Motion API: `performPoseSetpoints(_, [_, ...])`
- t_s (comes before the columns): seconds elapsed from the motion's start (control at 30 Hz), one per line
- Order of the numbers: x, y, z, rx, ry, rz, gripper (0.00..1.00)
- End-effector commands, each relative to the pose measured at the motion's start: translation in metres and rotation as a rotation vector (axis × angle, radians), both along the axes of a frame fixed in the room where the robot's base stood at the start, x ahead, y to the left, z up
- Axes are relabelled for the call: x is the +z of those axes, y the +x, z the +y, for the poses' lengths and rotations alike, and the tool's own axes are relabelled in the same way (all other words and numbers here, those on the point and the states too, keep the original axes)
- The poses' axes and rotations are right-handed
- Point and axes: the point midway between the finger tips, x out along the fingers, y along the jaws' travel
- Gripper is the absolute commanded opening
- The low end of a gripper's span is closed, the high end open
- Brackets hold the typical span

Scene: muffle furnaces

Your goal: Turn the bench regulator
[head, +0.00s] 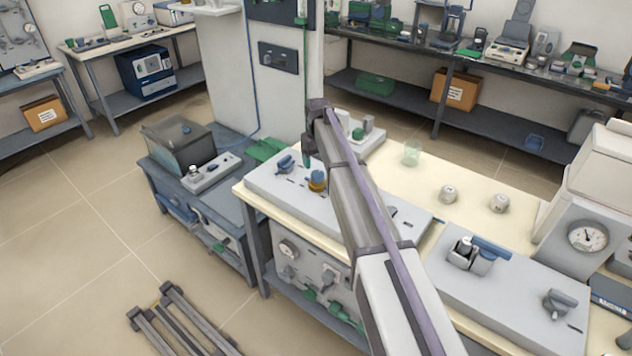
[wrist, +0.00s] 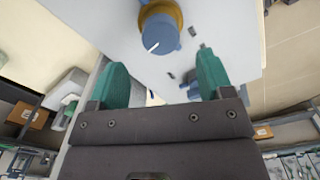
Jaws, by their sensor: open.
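The bench regulator is a blue knob with a brass collar (head: 317,183) on a light grey panel (head: 265,184) on the bench top. In the wrist view the blue knob (wrist: 160,38) shows at the top, with a white pointer line on its face and the brass collar behind it. My gripper (head: 307,160) is just above the knob in the head view. In the wrist view its two teal fingers (wrist: 162,72) are spread wide and empty. The knob lies beyond the tips, roughly centred between them; no contact shows.
A blue lever handle (head: 285,163) stands left of the knob on the same panel. A second panel (head: 500,295) with blue handles and a gauge housing (head: 587,237) are at the right.

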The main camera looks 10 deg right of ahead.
Motion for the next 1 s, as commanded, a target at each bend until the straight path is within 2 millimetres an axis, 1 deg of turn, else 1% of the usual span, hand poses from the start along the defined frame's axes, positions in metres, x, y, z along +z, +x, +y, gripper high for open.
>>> performPoseSetpoints(0.03, [-0.027, 0.0, 0.0, 0.0, 0.0, 0.0, 0.74])
performPoseSetpoints(0.1, [-0.042, 0.0, 0.0, -0.001, 0.0, 0.0, 0.74])
performPoseSetpoints(0.2, [-0.056, 0.0, 0.0, -0.001, 0.0, 0.0, 0.74])
performPoseSetpoints(0.3, [-0.06, 0.0, 0.0, -0.001, 0.0, 0.0, 0.74])
performPoseSetpoints(0.53, [-0.057, 0.0, 0.0, -0.001, 0.0, 0.0, 0.74])
performPoseSetpoints(1.0, [-0.057, 0.0, 0.0, -0.001, 0.0, 0.0, 0.29])
